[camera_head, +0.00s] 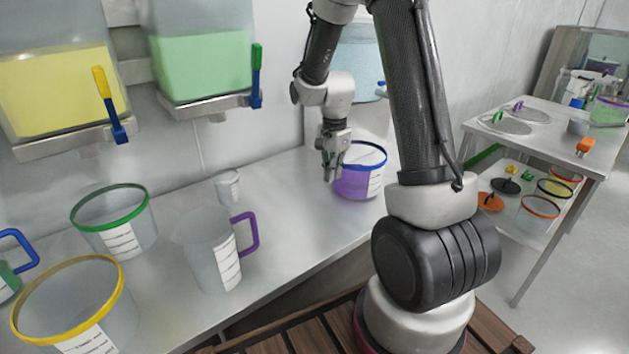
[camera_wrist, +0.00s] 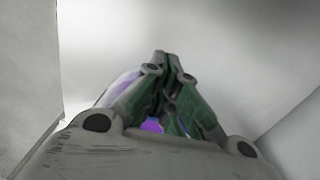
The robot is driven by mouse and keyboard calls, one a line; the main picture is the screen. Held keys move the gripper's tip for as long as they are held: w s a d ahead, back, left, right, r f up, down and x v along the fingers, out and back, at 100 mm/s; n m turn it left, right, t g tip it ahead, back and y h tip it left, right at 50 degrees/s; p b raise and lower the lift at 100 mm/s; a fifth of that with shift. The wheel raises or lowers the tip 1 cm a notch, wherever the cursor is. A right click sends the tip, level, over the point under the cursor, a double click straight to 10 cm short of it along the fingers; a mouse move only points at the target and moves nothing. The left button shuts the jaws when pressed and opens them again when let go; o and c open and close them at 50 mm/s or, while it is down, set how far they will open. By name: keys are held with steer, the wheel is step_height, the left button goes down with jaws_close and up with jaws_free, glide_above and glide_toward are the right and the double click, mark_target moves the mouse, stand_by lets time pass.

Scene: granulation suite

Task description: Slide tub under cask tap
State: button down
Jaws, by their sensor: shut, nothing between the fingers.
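A clear tub with a blue rim and purple contents (camera_head: 359,184) stands upright on the steel counter at its right part. My gripper (camera_head: 328,178) is shut and empty, pointing down at the tub's left side; I cannot tell whether it touches the wall. A cask with pale blue contents (camera_head: 362,58) hangs on the wall behind my arm, partly hidden; a bit of its blue tap (camera_head: 382,85) shows. In the wrist view the shut fingers (camera_wrist: 165,75) fill the middle, with a strip of purple (camera_wrist: 122,88) behind them.
Yellow (camera_head: 60,90) and green (camera_head: 203,65) casks hang at left. Below stand a green-rimmed tub (camera_head: 118,230), a yellow-rimmed tub (camera_head: 105,315), a purple-handled jug (camera_head: 208,262) and a small beaker (camera_head: 228,187). Bare counter (camera_head: 290,200) lies left of the purple tub. A side table (camera_head: 545,125) stands at right.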

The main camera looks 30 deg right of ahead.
mark_target(372, 152)
steer(key=w+d, duration=0.1)
steer(key=d, duration=0.4)
steer(key=w+d, duration=0.2)
steer(key=d, duration=0.4)
steer(key=w+d, duration=0.1)
steer(key=d, duration=0.5)
steer(key=shift+w+d, duration=0.1)
steer(key=shift+w, duration=0.1)
step_height(372, 152, up, 10)
